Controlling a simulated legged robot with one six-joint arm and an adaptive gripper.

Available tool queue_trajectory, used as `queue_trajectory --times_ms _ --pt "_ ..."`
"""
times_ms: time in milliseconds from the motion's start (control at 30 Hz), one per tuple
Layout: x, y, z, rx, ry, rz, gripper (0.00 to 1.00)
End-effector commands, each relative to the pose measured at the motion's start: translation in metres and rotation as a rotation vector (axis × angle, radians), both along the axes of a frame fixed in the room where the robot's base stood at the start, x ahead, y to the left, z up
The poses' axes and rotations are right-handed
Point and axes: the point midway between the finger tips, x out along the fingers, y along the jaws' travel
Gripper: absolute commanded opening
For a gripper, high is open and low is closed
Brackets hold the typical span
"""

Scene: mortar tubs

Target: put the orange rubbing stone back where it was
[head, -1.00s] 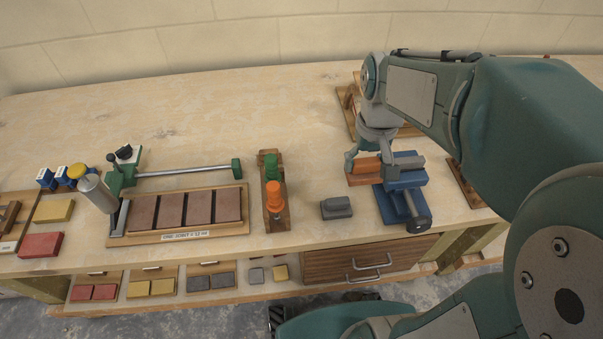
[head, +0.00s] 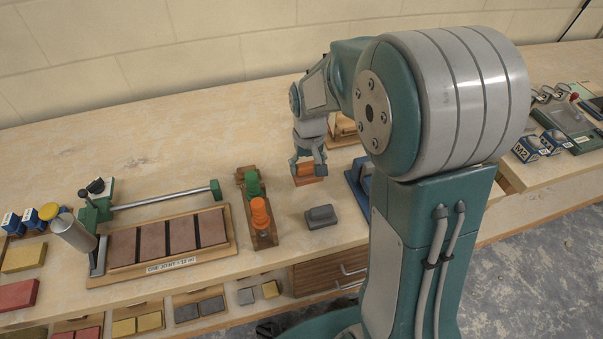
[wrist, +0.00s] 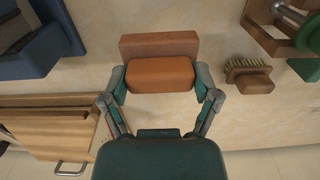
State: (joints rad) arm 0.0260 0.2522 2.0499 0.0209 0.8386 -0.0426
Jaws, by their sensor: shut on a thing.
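My gripper (head: 308,168) is in the head view, low over the bench, left of the blue vise (head: 359,180). Its two fingers are shut on the orange rubbing stone (wrist: 160,75), gripped by its ends in the wrist view. The stone also shows between the fingers in the head view (head: 306,169). A duller orange-brown block (wrist: 160,43) shows just beyond it in the wrist view, partly covered by the stone. I cannot tell whether the stone touches it.
A grey block (head: 320,216) lies nearer the front edge. A wooden tool with green and orange knobs (head: 260,222) stands to the left. A small brush (wrist: 249,76) shows in the wrist view. A wooden piece (head: 343,130) stands behind my gripper. Bare bench lies behind the tools.

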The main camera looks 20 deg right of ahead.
Motion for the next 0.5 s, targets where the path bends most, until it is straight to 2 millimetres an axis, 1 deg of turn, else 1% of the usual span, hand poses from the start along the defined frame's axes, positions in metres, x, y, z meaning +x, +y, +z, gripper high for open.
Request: queue_trajectory --times_ms 33,100,300,500 --pt "0.005 -0.001 -0.007 0.001 0.002 -0.002 0.22" --pt "0.010 0.000 -0.013 0.002 0.001 -0.003 0.22" --pt "0.019 0.008 -0.024 -0.004 0.000 -0.003 0.22" --pt "0.019 0.010 -0.053 -0.006 0.003 -0.002 0.22"
